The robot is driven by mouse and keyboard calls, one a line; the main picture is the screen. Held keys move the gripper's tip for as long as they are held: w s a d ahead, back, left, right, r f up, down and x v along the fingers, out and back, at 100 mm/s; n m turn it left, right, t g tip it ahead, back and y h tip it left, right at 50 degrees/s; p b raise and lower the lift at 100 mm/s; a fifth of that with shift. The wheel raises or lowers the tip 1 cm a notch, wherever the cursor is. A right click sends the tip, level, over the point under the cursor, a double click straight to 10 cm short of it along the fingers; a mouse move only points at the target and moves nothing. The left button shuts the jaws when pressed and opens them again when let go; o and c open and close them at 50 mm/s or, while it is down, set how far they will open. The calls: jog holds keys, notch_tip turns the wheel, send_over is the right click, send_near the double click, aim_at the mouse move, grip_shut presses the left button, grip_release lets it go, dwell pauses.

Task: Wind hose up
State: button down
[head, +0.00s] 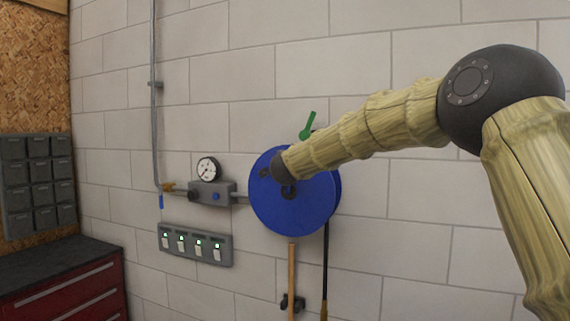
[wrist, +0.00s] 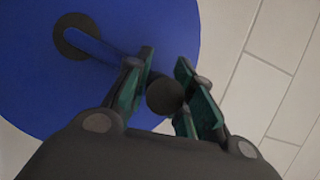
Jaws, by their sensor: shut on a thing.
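A blue round hose reel (head: 296,214) is mounted on the block wall, in the middle of the head view. In the wrist view its blue face (wrist: 40,95) fills the left side. A blue crank arm (wrist: 98,47) runs from a dark hub (wrist: 72,36) toward my gripper, and a dark round knob (wrist: 164,96) sits at its end. My gripper (wrist: 164,90) has its teal-padded fingers on either side of the knob, shut on it. In the head view my arm hides the knob and much of the gripper. A black hose (head: 325,265) hangs down below the reel.
A green lever (head: 308,126) stands above the reel. A pressure gauge (head: 208,169) and a grey regulator block (head: 212,194) are left of it, above a switch panel (head: 195,244). A wooden handle (head: 291,275) hangs below. A red tool cabinet (head: 70,291) stands at lower left.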

jog(key=shift+w+a+r, duration=0.1)
jog(key=shift+a+r, duration=0.1)
jog(key=shift+a, duration=0.05)
jog(key=c, duration=1.3)
grip_release()
jog(key=shift+c, duration=0.2)
jog(key=shift+o, duration=0.5)
jog(key=shift+w+a+f, duration=0.1)
jog(key=shift+f, duration=0.05)
jog(key=s, duration=1.2)
jog(key=shift+a, duration=0.25)
